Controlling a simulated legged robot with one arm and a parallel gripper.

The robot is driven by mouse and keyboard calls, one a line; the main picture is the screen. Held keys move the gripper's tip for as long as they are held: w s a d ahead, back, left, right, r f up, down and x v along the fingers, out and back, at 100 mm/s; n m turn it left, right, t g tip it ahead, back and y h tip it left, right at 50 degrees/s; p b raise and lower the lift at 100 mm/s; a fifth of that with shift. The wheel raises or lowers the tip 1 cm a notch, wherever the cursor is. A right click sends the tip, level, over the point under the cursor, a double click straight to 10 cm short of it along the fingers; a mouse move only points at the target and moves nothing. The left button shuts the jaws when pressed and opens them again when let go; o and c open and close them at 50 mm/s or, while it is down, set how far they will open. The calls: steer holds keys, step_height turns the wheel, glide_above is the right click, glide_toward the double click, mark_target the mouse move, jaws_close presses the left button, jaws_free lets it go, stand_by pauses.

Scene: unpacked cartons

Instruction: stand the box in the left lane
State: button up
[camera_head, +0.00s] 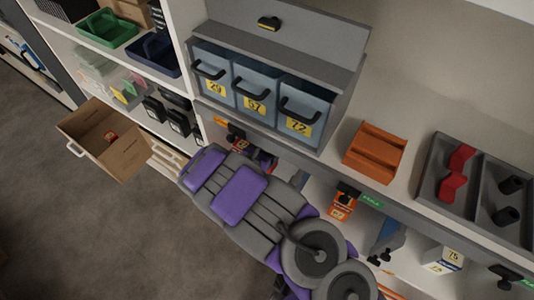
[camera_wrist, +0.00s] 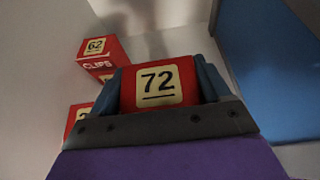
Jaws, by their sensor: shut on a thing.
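In the wrist view, my gripper (camera_wrist: 162,66) is shut on a red box (camera_wrist: 188,72) with a cream label reading 72. One blue-grey finger presses on each side of it. Two more red boxes stand to the left: one marked 62 and CLIPS (camera_wrist: 97,52), and a lower one partly hidden by my gripper (camera_wrist: 78,114). A blue panel (camera_wrist: 262,70) rises on the right, apart from the held box. In the head view my arm reaches under the shelf, and the gripper and held box are hidden. I cannot make out the lane edges.
Blue-grey bins 29, 57 and 72 (camera_head: 254,103) stand on the shelf above. An orange tray (camera_head: 374,151) and a grey tray (camera_head: 437,181) sit right of them. Below are an orange box (camera_head: 341,208), a blue divider (camera_head: 386,240) and a white box (camera_head: 443,259). An open drawer (camera_head: 113,159) juts out left.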

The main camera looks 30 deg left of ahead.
steer(key=shift+d+f, duration=0.45)
steer(key=shift+d, duration=0.25)
steer(key=f, duration=0.1)
steer(key=a+f, duration=0.1)
steer(key=a+f+b, duration=0.1)
steer(key=f, duration=0.1)
steer(key=shift+a+f, duration=0.1)
steer(key=shift+a, duration=0.25)
steer(key=o, duration=0.9)
steer(key=shift+d, duration=0.2)
steer(key=shift+c, duration=0.2)
steer(key=o, duration=0.4)
steer(key=shift+d+r, duration=0.3)
steer(key=shift+d, duration=0.5)
steer(key=shift+s+a+f, duration=0.1)
steer(key=shift+a, duration=0.4)
steer(key=p+v, duration=0.2)
steer(key=v, duration=0.9)
steer(key=shift+s+a+p, duration=0.1)
steer(key=shift+s+p, duration=0.2)
steer(key=shift+s, duration=0.05)
